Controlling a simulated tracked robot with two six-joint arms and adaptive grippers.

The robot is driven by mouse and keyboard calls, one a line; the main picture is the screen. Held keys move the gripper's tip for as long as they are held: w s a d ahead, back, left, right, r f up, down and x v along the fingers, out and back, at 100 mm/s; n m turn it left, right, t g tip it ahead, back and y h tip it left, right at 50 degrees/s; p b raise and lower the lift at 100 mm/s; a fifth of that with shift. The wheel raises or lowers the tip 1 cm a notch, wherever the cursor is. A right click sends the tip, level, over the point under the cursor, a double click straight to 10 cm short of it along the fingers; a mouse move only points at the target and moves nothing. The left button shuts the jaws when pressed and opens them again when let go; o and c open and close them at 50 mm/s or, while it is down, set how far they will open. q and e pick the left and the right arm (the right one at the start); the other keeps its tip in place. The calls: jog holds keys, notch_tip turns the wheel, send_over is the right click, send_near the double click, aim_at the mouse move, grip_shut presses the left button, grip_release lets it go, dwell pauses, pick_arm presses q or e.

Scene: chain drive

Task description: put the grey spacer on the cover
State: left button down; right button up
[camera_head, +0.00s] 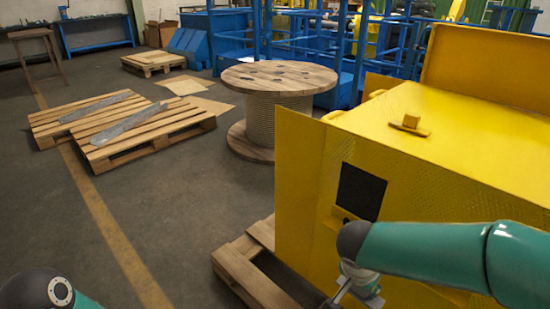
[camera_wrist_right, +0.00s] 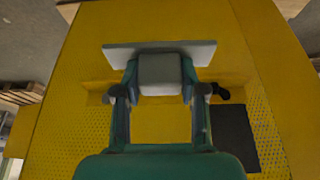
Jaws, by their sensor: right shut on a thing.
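The grey spacer (camera_wrist_right: 115,54) is a flat plate with a block (camera_wrist_right: 160,75) on it, seen in the right wrist view. My right gripper (camera_wrist_right: 160,92) is shut on the block, one finger on each side. In the head view my right gripper (camera_head: 352,286) is low in front of the big yellow housing (camera_head: 440,160), partly hidden by my arm. I cannot tell which part is the cover; a small yellow plate with a raised block (camera_head: 409,125) sits on the housing's sloping top. My left arm shows at the bottom left; its gripper is out of view.
The housing's front has a dark square (camera_head: 360,192), also in the wrist view (camera_wrist_right: 233,138). A wooden pallet (camera_head: 240,268) is at its foot. A cable drum (camera_head: 278,85) stands behind it. Pallets with grey plates (camera_head: 125,122) lie left. Floor at front left is clear.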

jog(key=f, duration=0.1)
jog(key=w+d+f+n, duration=0.1)
jog(key=shift+w+d+f, duration=0.1)
jog(key=shift+d+f, duration=0.05)
jog(key=shift+f, duration=0.25)
jog(key=w+a+n+t+y, duration=0.2)
jog(key=w+a+n+y, duration=0.15)
jog(key=n, duration=0.55)
notch_tip(320, 180, up, 15)
jog(key=s+p, duration=0.1)
jog(key=p, duration=2.2)
jog(key=shift+g, duration=0.3)
jog(key=shift+s+f, duration=0.1)
jog(key=shift+f, duration=0.05)
